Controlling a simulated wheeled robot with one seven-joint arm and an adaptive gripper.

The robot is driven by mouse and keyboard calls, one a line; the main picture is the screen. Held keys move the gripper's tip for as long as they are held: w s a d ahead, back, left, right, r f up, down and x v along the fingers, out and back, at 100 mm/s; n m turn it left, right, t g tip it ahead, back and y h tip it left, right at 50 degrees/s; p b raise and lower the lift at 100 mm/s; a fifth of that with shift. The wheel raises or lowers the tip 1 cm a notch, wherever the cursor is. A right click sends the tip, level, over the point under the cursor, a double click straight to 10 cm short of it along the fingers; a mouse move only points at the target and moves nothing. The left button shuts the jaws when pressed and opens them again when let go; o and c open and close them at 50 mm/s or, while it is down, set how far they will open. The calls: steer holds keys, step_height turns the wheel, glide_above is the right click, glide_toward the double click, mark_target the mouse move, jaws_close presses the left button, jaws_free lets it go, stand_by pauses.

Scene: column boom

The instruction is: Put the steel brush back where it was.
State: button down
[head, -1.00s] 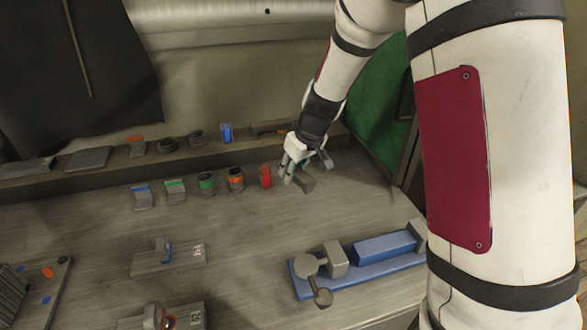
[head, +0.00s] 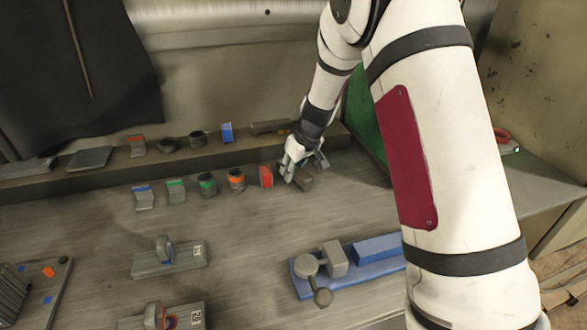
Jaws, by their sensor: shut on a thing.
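My gripper (head: 304,168) is at the back of the workbench, right of the row of small parts. It is shut on a small grey block-like thing (head: 304,182), which I take to be the steel brush. The thing is low, at bench level; I cannot tell whether it touches the surface. The fingers hide part of it. A red part (head: 266,176) stands close on its left.
Several small parts line the bench (head: 230,250) and the back ledge (head: 70,170), including a blue-topped block (head: 227,132) and a long grey-brown piece (head: 270,127). A blue fixture (head: 345,272) stands in front of my gripper. Grey plates (head: 185,262) lie front left.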

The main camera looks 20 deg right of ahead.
steer(key=shift+f, duration=0.15)
steer(key=c, duration=1.2)
jaws_free()
steer(key=shift+r, duration=0.55)
steer(key=s+r+m, duration=0.1)
steer(key=s+r, duration=1.2)
steer(key=r, duration=0.4)
steer(key=s+m, duration=0.1)
steer(key=s, duration=0.8)
steer(key=s+r+m+h, duration=0.1)
steer(key=s, duration=0.9)
steer(key=s+r+m, duration=0.1)
steer(key=s, duration=0.8)
steer(key=shift+s+d+r+m+g+h, duration=0.2)
steer(key=shift+s+r+m+g+h, duration=0.1)
steer(key=shift+h, duration=0.1)
